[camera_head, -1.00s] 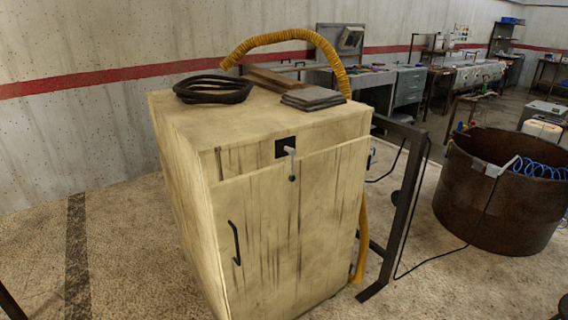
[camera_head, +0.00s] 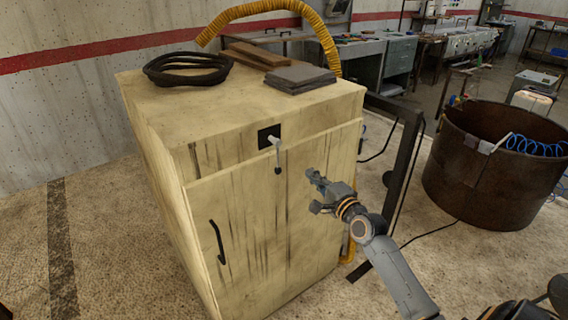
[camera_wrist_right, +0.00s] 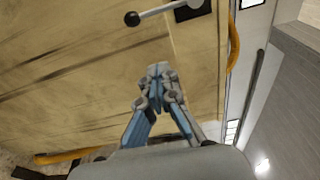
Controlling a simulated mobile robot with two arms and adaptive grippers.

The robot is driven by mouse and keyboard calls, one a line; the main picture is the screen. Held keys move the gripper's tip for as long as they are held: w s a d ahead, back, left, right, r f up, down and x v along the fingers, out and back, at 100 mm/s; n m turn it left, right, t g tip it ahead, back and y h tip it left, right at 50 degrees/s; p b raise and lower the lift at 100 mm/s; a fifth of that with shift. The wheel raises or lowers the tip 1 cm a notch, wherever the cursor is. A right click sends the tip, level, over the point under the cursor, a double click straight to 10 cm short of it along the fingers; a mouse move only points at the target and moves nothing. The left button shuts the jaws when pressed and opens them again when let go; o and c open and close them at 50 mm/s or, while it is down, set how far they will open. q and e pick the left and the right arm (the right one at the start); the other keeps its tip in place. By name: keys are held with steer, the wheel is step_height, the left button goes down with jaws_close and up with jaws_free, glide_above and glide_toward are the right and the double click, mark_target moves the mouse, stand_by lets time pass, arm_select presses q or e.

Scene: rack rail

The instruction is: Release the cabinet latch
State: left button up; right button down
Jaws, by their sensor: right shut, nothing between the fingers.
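The cabinet (camera_head: 165,160) is a cream, streaked box with a front door (camera_head: 260,210). The latch (camera_head: 276,148) is a grey lever with a dark ball end, hanging down from a black plate (camera_head: 268,136) at the top of the front. It also shows in the right wrist view as a lever (camera_wrist_right: 160,12) with a dark knob, at the top. My right gripper (camera_head: 314,182) is in front of the door, below and to the right of the latch, apart from it. Its fingers (camera_wrist_right: 160,72) are shut with nothing between them. My left gripper is not in view.
A black handle (camera_head: 218,242) is on the door's left side. A black hose coil (camera_head: 188,70), brown boards (camera_head: 258,54) and grey plates (camera_head: 300,78) lie on top. A dark metal frame (camera_head: 408,160) and rusty drum (camera_head: 480,185) stand right. Floor is clear at left.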

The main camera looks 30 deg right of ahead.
mark_target(283, 156)
steer(key=w, duration=0.9)
steer(key=shift+w+d, duration=0.35)
steer(key=shift+w, duration=0.05)
steer(key=a+p, duration=0.1)
steer(key=a, duration=0.1)
steer(key=p, duration=0.1)
steer(key=shift+s+a+p, duration=0.25)
steer(key=shift+a+p, duration=0.1)
steer(key=shift+a, duration=0.05)
steer(key=shift+s+a, duration=0.2)
steer(key=shift+a, duration=0.35)
steer(key=shift+f, duration=0.1)
